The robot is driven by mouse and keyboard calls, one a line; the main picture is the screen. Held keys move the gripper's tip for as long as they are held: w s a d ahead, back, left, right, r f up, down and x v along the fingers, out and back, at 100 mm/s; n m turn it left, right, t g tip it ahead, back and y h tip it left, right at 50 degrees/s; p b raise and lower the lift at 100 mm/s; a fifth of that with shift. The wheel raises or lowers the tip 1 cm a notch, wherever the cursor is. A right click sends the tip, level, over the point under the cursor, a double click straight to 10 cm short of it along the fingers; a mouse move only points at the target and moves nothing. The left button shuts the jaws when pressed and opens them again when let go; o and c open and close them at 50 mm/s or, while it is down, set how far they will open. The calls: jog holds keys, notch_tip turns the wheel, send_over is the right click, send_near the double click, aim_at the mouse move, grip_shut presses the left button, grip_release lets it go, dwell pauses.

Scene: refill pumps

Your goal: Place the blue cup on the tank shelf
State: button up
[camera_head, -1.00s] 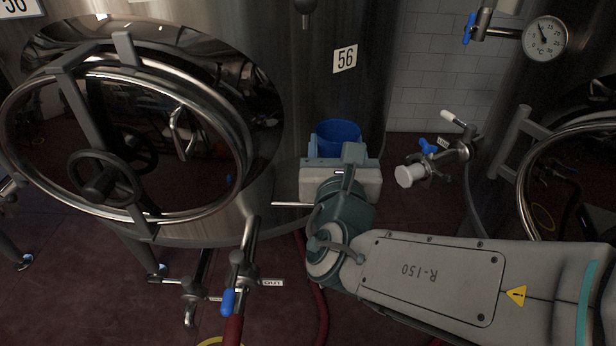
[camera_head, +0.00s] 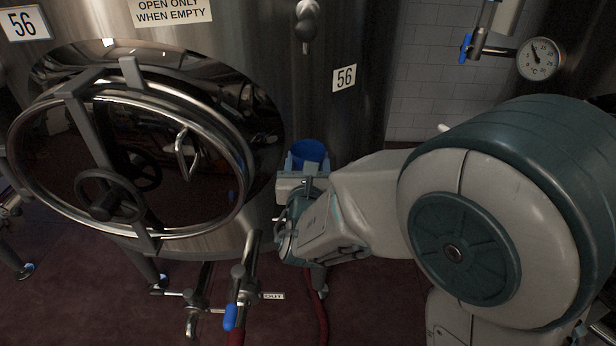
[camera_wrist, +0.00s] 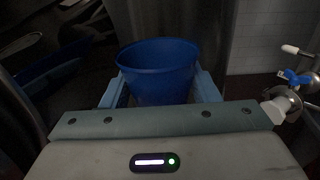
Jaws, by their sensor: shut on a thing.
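The blue cup (camera_head: 309,152) is upright, in front of the big steel tank in the head view. My gripper (camera_head: 304,168) is shut on it, with most of the cup's lower part hidden behind the gripper body. In the wrist view the blue cup (camera_wrist: 158,68) shows its open rim, and the light blue fingers (camera_wrist: 160,92) stand on either side of it. The steel tank (camera_head: 345,120) marked 56 rises behind the cup. I cannot make out a tank shelf in these views.
A round tank door (camera_head: 140,160) with a handwheel is on the left. Pipes with a blue-handled valve (camera_head: 230,316) stand below it. A thermometer (camera_head: 541,59) hangs at upper right. In the wrist view a blue-handled tap (camera_wrist: 296,78) is at the right.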

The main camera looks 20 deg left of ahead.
jog(key=shift+w+a+f, duration=0.1)
jog(key=shift+w+f, duration=0.05)
jog(key=shift+f+b, duration=0.35)
jog(key=shift+f, duration=1.6)
jog(key=shift+f+b, duration=0.3)
jog(key=o, duration=1)
jog(key=shift+r, duration=0.1)
jog(key=shift+r, duration=0.15)
